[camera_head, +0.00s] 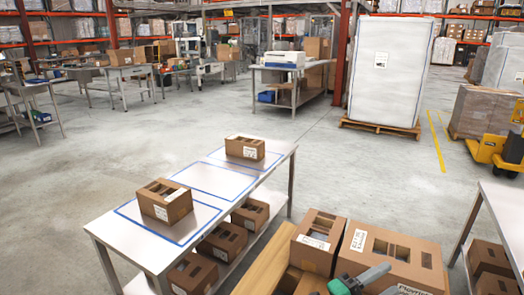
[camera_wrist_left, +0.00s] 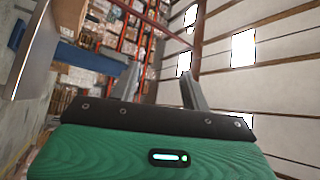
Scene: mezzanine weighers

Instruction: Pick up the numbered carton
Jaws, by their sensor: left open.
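Two brown cartons with open tops and white labels stand on the steel table (camera_head: 205,195): a near one (camera_head: 168,205) in the near blue-taped area and a far one (camera_head: 243,149) in the far area. I cannot read a number on either. My left gripper (camera_head: 381,279) shows green and grey at the bottom edge, over the large cartons at the right and well away from the table cartons. In the left wrist view (camera_wrist_left: 160,90) its two fingers stand apart with nothing between them. My right gripper is not in view.
Several more cartons (camera_head: 221,242) sit on the table's lower shelf. Large cartons (camera_head: 318,240) stand right of the table. Another table (camera_head: 505,205) is at the right edge. The middle taped area (camera_head: 213,180) is empty. A wrapped pallet load (camera_head: 388,70) and yellow truck (camera_head: 487,150) stand behind.

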